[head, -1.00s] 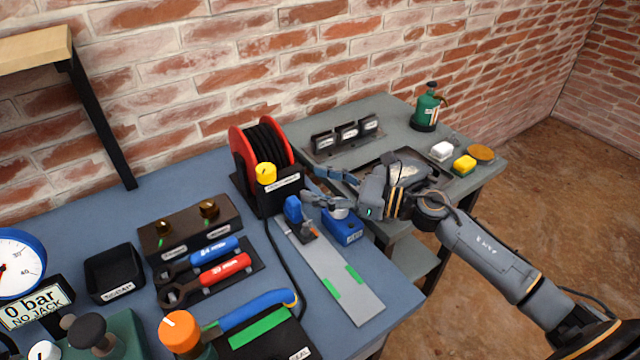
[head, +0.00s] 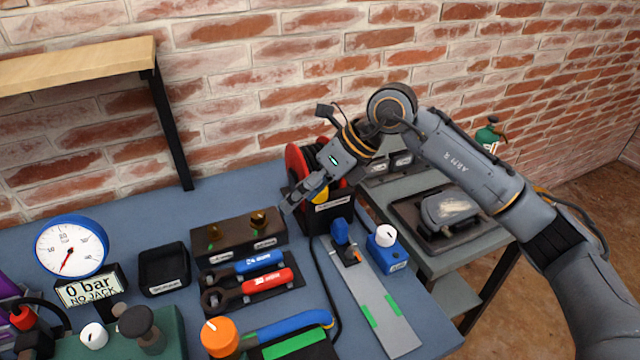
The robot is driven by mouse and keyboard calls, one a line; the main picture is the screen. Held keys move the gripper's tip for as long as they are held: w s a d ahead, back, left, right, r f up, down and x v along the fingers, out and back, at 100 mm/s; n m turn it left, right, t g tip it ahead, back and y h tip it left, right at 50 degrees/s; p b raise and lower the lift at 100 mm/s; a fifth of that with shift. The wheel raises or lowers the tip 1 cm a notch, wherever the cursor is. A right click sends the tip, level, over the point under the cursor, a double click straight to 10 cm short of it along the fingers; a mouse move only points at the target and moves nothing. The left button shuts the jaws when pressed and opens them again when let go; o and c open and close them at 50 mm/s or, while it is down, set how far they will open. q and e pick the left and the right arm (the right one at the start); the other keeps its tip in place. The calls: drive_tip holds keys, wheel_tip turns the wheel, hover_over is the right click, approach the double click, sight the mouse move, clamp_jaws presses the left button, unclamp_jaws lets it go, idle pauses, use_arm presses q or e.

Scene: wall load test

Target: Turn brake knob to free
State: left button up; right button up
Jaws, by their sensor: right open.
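The red reel (head: 297,160) stands at the back right of the blue bench, against the brick wall, partly hidden by my right arm. A yellow knob (head: 322,194) sits on its black base, above a white label (head: 333,201) too small to read. I take this for the brake knob; its setting cannot be read. My right gripper (head: 301,196) is open and points down and left, in front of the reel and just left of the yellow knob. Its fingers partly cover the knob; I cannot tell if they touch it. My left gripper is not in view.
A blue box with a white knob (head: 387,236) and a metal strip (head: 380,305) lie to the right. A grey side table (head: 462,262) adjoins. A wooden shelf (head: 80,62) is at upper left.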

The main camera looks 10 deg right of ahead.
drive_tip(key=w+d+r+m+t+h, duration=0.2)
drive_tip(key=w+d+r+m+h, duration=0.1)
drive_tip(key=d+r+m+h, duration=0.35)
drive_tip(key=shift+n, duration=0.35)
drive_tip(key=x, duration=0.4)
drive_tip(key=p+x, duration=0.1)
drive_tip(key=x, duration=0.3)
drive_tip(key=a+p+x, duration=0.1)
drive_tip(key=x, duration=0.4)
drive_tip(key=shift+w+r, duration=0.1)
drive_tip(key=shift+w, duration=0.25)
drive_tip(key=c, duration=1.2)
